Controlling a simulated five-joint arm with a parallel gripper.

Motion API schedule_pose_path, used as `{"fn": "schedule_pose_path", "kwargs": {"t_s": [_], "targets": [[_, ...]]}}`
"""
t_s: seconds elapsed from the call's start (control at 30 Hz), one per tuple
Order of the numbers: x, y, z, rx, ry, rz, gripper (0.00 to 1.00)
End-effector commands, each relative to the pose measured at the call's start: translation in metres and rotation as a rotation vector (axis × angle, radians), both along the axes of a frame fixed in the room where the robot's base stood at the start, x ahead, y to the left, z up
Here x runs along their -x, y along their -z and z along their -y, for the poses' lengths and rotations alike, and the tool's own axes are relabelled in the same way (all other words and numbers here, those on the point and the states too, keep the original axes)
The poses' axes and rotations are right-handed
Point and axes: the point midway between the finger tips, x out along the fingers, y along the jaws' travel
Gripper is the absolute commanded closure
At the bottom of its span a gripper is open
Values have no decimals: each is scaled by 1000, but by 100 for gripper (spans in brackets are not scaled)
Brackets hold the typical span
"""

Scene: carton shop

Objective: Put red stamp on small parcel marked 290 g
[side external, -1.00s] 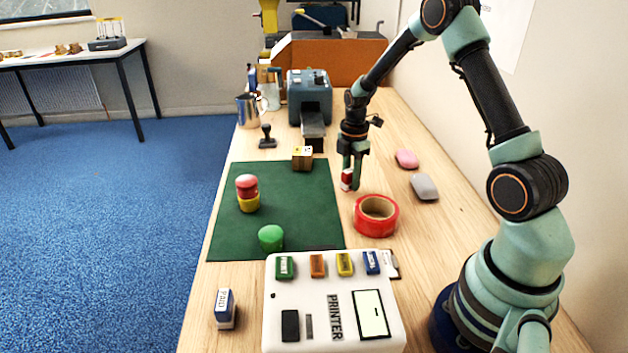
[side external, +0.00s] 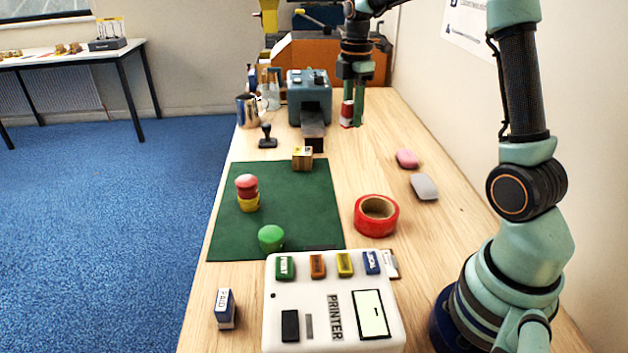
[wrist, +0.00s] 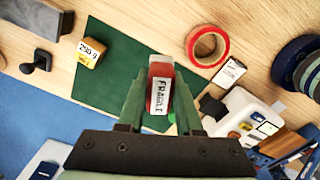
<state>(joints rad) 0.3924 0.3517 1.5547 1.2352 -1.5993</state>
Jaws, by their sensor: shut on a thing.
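My gripper (side external: 353,120) is shut on the red stamp (side external: 347,112), held in the air above the far part of the bench. In the wrist view the red stamp (wrist: 160,88) has a white FRAGILE label and sits between my fingers. The small parcel (side external: 302,154) is a tan cube on the far edge of the green mat. In the wrist view the parcel (wrist: 89,52) lies left of the stamp, apart from it, with a white label; its number is small and looks like 250 or 290 g. No stamp sits on the parcel.
The green mat (side external: 285,195) holds a red-topped yellow piece (side external: 248,193) and a green dome (side external: 271,237). A red tape roll (side external: 376,215) lies right of it. A printer (side external: 335,310) stands near. A black hand stamp (side external: 267,137) and grey machine (side external: 310,95) stand behind the mat.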

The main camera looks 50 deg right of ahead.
Motion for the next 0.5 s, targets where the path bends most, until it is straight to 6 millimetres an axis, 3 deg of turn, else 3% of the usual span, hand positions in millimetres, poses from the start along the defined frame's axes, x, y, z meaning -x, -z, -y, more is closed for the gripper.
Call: {"fn": "schedule_pose_path", "kwargs": {"t_s": [0.5], "targets": [[15, -15, -104, -1, 666, 1, 100]]}}
